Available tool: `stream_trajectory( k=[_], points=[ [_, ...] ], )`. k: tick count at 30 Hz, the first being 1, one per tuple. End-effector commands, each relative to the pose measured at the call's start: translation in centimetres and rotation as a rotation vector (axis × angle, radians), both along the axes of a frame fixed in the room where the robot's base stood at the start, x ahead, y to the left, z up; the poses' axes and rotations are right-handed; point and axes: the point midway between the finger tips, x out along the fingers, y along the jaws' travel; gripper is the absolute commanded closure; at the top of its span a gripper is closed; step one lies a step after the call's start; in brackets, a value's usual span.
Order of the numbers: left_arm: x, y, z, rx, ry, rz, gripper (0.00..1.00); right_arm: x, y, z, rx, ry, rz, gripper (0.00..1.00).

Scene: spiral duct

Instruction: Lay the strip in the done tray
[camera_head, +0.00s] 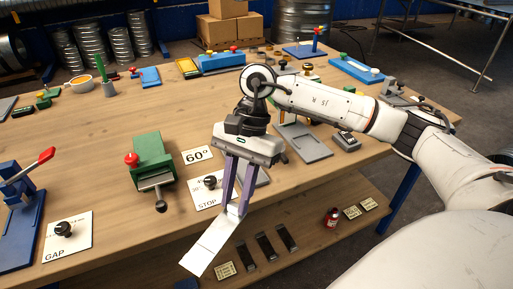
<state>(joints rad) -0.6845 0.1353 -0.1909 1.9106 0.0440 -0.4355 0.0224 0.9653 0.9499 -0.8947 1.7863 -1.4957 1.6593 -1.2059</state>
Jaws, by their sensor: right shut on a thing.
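A pale metal strip (208,248) hangs from my right gripper (236,207), whose two purple fingers are shut on its upper end. The strip slants down to the left, past the table's front edge in the picture, and looks bent near the fingers. A flat grey tray (316,150) lies on the table right of the gripper, apart from the strip. Another flat grey piece behind the fingers is mostly hidden. I cannot read a label that marks the done tray. My left gripper is out of view.
A green vise-like tool (152,158) stands left of the gripper. A 60° card (197,156), a STOP card (207,199) and a GAP card (67,243) lie on the wooden table (110,120). A blue tool with a red handle (28,185) stands far left. A lower shelf holds small items.

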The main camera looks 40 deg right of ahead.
Motion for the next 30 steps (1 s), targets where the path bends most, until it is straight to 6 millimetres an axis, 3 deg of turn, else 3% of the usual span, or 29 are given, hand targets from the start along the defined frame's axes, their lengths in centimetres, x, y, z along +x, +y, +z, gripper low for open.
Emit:
stream_trajectory(
  k=[6, 18, 24, 30],
  points=[
    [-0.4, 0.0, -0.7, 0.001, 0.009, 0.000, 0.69, 2.3, -3.0, -0.5, -0.001, -0.002, -0.662, 0.97],
    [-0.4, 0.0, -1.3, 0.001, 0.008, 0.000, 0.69, 6.1, -8.0, 0.9, 0.008, -0.006, -1.664, 0.97],
    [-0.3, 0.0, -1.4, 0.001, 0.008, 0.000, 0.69, 7.3, -9.9, 1.9, 0.008, -0.003, -2.024, 0.97],
    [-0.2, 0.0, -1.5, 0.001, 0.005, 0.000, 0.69, 7.6, -10.7, 2.2, 0.006, -0.001, -2.174, 0.97]
  ],
)
